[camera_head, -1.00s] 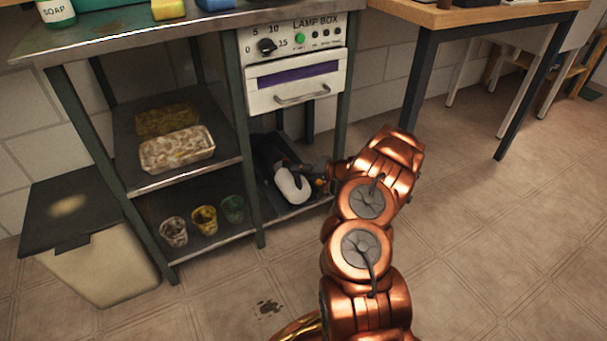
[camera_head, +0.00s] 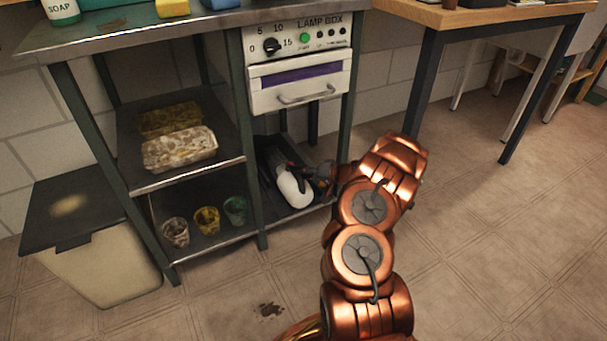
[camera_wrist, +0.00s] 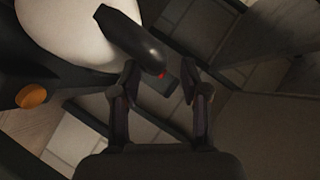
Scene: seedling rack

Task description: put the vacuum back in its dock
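The vacuum (camera_head: 294,188) has a white rounded body and dark parts. It lies low in the bay under the lamp box, at a dark tray-like base (camera_head: 270,160) that looks like the dock; I cannot tell whether it is seated. In the wrist view the white body (camera_wrist: 68,28) fills the upper left, with a black handle (camera_wrist: 135,38) ending in a red spot. My gripper (camera_wrist: 158,72) is open, its fingers apart. The handle's end shows between the fingertips, with no clear contact. In the head view my gripper (camera_head: 325,174) is just right of the vacuum, partly hidden by my arm.
The lamp box (camera_head: 297,70) is above the bay. Left shelves hold trays (camera_head: 180,150) and several cups (camera_head: 206,220). The rack's front legs (camera_head: 256,205) flank the bay. A lidded bin (camera_head: 95,265) stands left. Floor at right is clear.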

